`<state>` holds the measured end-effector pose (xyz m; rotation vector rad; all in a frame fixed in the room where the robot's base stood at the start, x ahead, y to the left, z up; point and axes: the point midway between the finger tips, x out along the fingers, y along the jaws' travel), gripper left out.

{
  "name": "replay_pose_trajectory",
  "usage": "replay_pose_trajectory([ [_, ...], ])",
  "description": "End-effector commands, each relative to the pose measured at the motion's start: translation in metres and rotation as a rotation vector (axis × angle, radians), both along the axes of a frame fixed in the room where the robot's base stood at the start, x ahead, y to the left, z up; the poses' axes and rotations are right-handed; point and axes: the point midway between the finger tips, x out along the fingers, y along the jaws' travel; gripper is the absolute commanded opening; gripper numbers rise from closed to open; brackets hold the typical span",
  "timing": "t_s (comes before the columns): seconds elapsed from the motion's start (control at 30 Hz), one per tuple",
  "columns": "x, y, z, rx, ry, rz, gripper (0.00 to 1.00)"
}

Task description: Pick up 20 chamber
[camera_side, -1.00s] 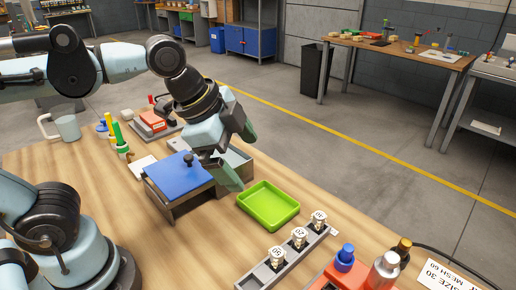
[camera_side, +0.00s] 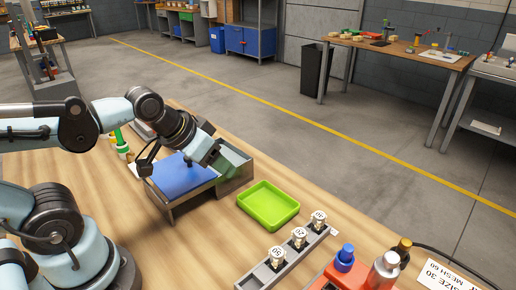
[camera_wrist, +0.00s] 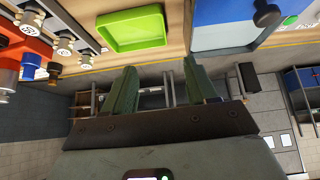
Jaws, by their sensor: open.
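Three small white-and-metal chambers with printed numbers stand in a grey rack (camera_side: 250,281) at the front of the bench. The middle chamber (camera_side: 299,236) seems to read 20; the near one (camera_side: 277,255) and the far one (camera_side: 318,219) carry other numbers, too small to read surely. The chambers also show at the upper left of the wrist view, the middle one (camera_wrist: 65,45) among them. My gripper (camera_wrist: 161,84) is open and empty, its two green fingers apart. In the side view it is over the metal box, well away from the rack, and the arm partly hides its fingers.
A metal box with a blue lid (camera_side: 180,178) and black knob lies below my gripper. A green tray (camera_side: 268,205) sits between box and rack. Bottles, one blue-capped (camera_side: 345,257), stand in an orange holder right of the rack. Bare wood lies left of the rack.

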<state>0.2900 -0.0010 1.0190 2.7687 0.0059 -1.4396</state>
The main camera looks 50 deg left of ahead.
Motion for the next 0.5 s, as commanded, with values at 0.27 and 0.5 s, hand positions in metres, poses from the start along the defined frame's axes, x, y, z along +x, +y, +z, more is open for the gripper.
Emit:
replay_pose_trajectory([
  [0.27, 0.017, -0.016, -0.006, -0.303, 0.182, 0.228, 0.57],
  [0.5, 0.04, -0.039, -0.016, -0.642, 0.439, 0.485, 0.57],
])
